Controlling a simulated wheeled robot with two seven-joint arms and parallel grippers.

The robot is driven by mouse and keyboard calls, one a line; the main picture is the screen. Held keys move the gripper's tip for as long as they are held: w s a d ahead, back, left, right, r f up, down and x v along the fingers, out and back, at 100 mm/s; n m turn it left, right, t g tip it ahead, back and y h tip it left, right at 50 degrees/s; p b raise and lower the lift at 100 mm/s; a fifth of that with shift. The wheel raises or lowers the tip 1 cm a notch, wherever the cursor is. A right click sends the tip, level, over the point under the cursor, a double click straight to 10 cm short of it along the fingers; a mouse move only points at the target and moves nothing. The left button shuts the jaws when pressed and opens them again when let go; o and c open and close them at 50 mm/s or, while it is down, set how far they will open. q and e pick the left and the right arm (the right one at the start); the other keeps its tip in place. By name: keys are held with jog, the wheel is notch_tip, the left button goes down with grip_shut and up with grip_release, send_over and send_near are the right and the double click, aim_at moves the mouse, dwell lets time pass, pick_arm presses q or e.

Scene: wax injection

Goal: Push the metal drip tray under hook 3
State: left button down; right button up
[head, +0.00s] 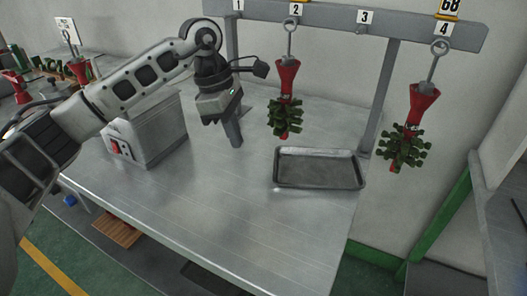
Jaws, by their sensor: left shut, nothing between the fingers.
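The metal drip tray (318,187) is a shallow grey rectangle lying flat on the metal table. It sits at the back right, between the hanging pieces on hooks 2 and 4 as seen here. The hook 3 label (365,17) is on the grey rail above, and nothing hangs from that hook. My left gripper (234,143) points down to the left of the tray, apart from it, with its fingers shut and empty. Its fingertips are near the tabletop; I cannot tell whether they touch it. My right gripper is not in view.
A red and green wax tree (287,92) hangs from hook 2 and another (411,125) from hook 4. A grey box with a red switch (150,130) stands at the left. The front of the metal table (230,215) is clear.

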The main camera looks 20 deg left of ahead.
aim_at(285, 183)
pick_arm(q)
jog(key=x, duration=0.6)
jog(key=p+x, duration=0.1)
jog(key=x, duration=0.2)
jog(key=shift+s+d+f, duration=0.15)
jog(key=shift+s+f, duration=0.05)
jog(key=shift+f, duration=0.2)
jog(key=d, duration=0.2)
jog(key=shift+w+d+r+p, duration=0.25)
jog(key=shift+w+d+p, duration=0.05)
jog(key=shift+w+p, duration=0.1)
jog(key=shift+w+d, duration=0.15)
jog(key=shift+d, duration=0.45)
jog(key=shift+f, duration=0.1)
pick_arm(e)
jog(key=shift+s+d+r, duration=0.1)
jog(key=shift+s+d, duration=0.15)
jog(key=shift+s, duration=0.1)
pick_arm(q)
jog(key=d, duration=0.1)
jog(key=w+d+b, duration=0.1)
jog(key=d, duration=0.1)
jog(key=shift+d, duration=0.45)
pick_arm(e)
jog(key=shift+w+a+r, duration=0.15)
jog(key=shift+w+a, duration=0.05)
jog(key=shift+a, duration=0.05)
